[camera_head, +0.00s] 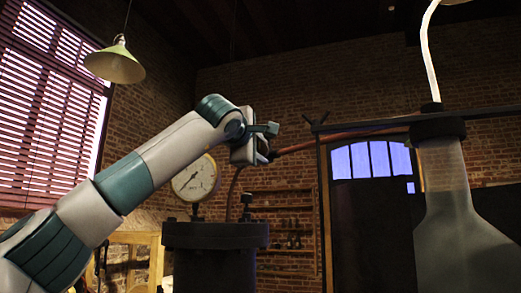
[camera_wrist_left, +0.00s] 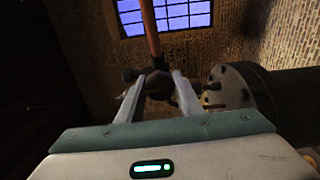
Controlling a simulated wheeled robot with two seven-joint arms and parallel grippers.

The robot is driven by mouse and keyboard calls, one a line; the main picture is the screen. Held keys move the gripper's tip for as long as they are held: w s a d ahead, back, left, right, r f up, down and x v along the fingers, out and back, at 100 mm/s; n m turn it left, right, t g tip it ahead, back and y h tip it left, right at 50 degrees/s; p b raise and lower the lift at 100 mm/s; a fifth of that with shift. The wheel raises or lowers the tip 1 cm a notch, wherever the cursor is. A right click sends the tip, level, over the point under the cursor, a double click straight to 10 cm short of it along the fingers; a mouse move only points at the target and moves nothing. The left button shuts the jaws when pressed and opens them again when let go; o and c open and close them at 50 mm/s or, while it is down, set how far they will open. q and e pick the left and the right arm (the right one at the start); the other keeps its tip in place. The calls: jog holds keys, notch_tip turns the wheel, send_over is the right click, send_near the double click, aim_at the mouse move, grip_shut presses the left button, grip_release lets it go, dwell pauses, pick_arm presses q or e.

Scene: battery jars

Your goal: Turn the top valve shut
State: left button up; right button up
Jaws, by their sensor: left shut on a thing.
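My left gripper (camera_head: 265,154) is raised above a dark metal vessel in the head view. In the left wrist view its two pale fingers (camera_wrist_left: 158,100) are shut on the dark top valve (camera_wrist_left: 158,84), one finger on each side. A reddish pipe (camera_wrist_left: 150,30) runs up from the valve in that view. In the head view the pipe (camera_head: 340,136) goes off to the right from the gripper, and the hand hides most of the valve. My right gripper is not in view.
The dark vessel (camera_head: 215,237) stands below the gripper with a round white gauge (camera_head: 195,179) beside it. A large glass jar (camera_head: 460,230) with a dark collar stands at the right. A thin dark frame bar (camera_head: 385,122) crosses between. A lamp (camera_head: 115,65) hangs upper left.

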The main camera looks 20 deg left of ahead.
pick_arm(q)
jog(key=shift+f, duration=0.1)
dwell(0.4)
jog(key=o, duration=1)
jog(key=shift+o, duration=0.2)
jog(key=shift+d, duration=0.1)
jog(key=shift+s, duration=0.1)
jog(key=shift+s+b, duration=0.4)
jog(key=s+b, duration=0.8)
jog(key=s, duration=0.8)
jog(key=shift+s+a, duration=0.25)
jog(key=shift+a, duration=0.05)
